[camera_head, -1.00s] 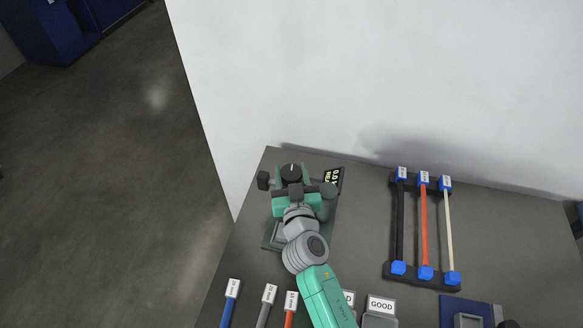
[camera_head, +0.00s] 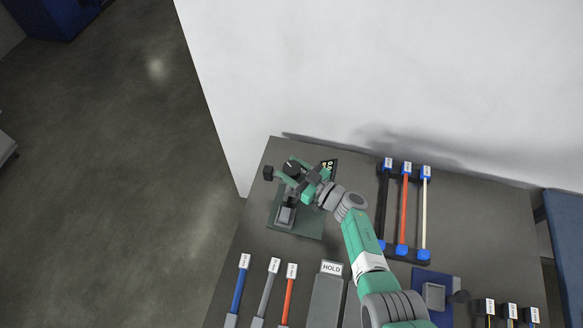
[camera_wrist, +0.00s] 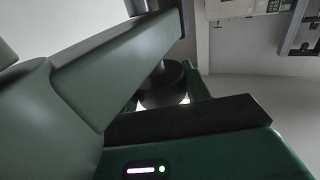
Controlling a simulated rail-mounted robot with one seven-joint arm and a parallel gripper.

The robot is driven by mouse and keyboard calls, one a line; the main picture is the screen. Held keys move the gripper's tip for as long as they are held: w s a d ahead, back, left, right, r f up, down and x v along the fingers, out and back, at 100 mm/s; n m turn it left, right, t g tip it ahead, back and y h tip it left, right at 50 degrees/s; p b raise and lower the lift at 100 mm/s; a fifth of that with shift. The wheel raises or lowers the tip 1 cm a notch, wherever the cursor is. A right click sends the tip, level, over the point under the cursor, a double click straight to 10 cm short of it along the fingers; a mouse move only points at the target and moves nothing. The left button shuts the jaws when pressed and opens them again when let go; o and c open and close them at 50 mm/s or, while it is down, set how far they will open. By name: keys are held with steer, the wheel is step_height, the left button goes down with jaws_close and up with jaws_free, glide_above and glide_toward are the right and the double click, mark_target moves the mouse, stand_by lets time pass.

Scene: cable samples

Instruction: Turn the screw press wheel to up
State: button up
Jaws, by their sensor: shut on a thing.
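The screw press stands at the back left of the table in the head view, on a green base plate (camera_head: 308,222). Its wheel has a black hub (camera_head: 291,166) with a pale mark and a dark end weight (camera_head: 268,173) on the left. My gripper (camera_head: 306,186) reaches in from the right at the top of the press and is shut on the wheel. It covers the wheel's right side, so the exact grip point is hidden. In the wrist view, a dark round part (camera_wrist: 163,86) shows close up between green parts.
A small display (camera_head: 329,165) sits behind the press. A dark rack (camera_head: 392,252) with three cable samples stands to the right. Loose cables and a HOLD tray (camera_head: 326,300) lie in front. A blue fixture (camera_head: 445,312) is at front right. A white wall is behind.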

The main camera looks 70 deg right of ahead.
steer(key=shift+n+t+y+b, duration=0.3)
steer(key=shift+n+y+b, duration=0.4)
steer(key=shift+y, duration=0.6)
steer(key=shift+r+n+y, duration=0.1)
steer(key=shift+n+y, duration=0.2)
steer(key=o, duration=1)
steer(key=shift+c, duration=0.2)
steer(key=s, duration=0.2)
steer(key=s+p, duration=0.1)
steer(key=s, duration=0.5)
steer(key=shift+a+p, duration=0.25)
steer(key=shift+p, duration=0.15)
steer(key=shift+w, duration=0.1)
